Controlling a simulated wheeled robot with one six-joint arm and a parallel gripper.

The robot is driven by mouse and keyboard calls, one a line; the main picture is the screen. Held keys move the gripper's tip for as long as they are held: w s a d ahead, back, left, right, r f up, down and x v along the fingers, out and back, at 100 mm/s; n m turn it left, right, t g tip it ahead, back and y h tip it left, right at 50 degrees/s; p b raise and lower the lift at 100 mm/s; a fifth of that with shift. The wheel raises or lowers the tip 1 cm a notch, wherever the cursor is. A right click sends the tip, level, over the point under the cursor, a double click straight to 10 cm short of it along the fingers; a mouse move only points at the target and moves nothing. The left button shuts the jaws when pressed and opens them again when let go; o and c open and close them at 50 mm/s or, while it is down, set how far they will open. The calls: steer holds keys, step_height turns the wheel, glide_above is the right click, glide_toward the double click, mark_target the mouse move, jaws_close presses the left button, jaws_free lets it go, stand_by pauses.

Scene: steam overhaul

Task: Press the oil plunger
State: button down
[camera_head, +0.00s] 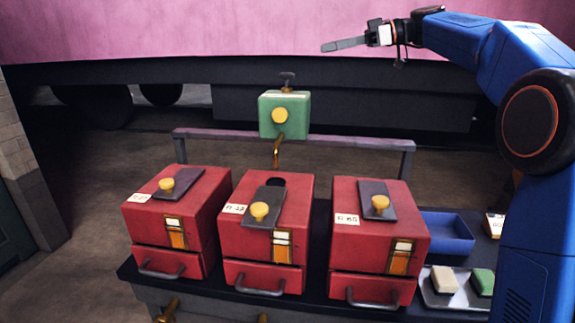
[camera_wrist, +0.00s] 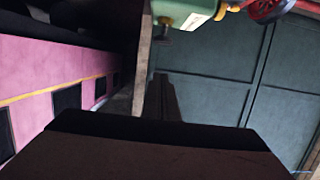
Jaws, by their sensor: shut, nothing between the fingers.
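A green oil box (camera_head: 285,115) stands on a rail behind the red boxes. A round yellow knob (camera_head: 280,115) is on its front, and a dark plunger-like knob (camera_head: 287,78) stands on its top. A brass spout (camera_head: 277,148) hangs below it. My gripper (camera_head: 323,47) is shut and empty, pointing left, above and to the right of the green box and apart from it. Its closed fingers (camera_wrist: 160,98) show dark in the wrist view. A green body (camera_wrist: 185,10) shows at the top of that view; I cannot tell whether it is the same box.
Three red boxes stand on the dark bench: left (camera_head: 175,215), middle (camera_head: 265,230) and right (camera_head: 380,235). The middle one has an open hole (camera_head: 276,182) under the spout. A blue tray (camera_head: 447,236) and a tray with two blocks (camera_head: 440,300) are right.

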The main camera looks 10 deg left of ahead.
steer(key=shift+r, duration=0.6)
steer(key=shift+a, duration=0.1)
glide_above(287, 76)
steer(key=w+d, duration=0.2)
steer(key=d, duration=0.1)
step_height(287, 76, down, 2)
step_height(287, 76, down, 3)
steer(key=shift+a+r, duration=0.1)
steer(key=shift+r, duration=0.05)
steer(key=shift+a+f, duration=0.1)
steer(key=shift+f, duration=0.8)
steer(key=shift+f, duration=0.1)
